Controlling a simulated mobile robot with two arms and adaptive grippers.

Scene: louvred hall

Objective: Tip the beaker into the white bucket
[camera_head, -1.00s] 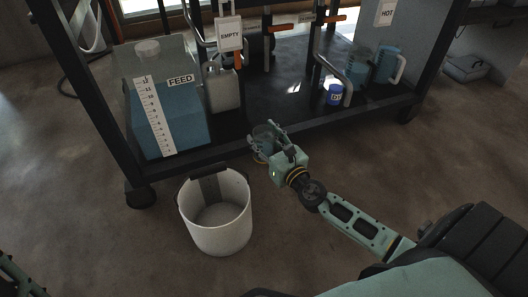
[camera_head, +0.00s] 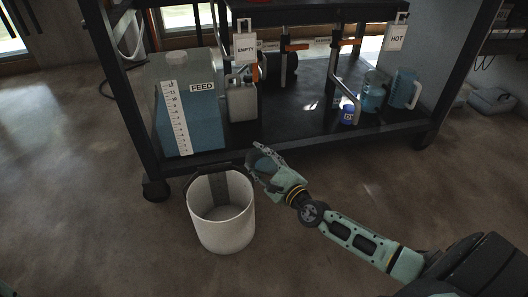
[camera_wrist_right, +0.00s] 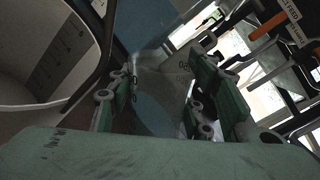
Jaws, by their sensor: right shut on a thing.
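The white bucket (camera_head: 224,228) stands upright on the floor in front of the rack, its dark handle at the back rim. My right gripper (camera_head: 262,163) is shut on the clear beaker (camera_head: 266,162), just right of and above the bucket's back right rim. The beaker looks tilted toward the bucket; blue liquid shows in it. In the right wrist view the beaker (camera_wrist_right: 152,105) sits between the finger pads, with the bucket's marked inner wall (camera_wrist_right: 62,48) to the left. No stream of liquid is visible.
The floor around the bucket is clear.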

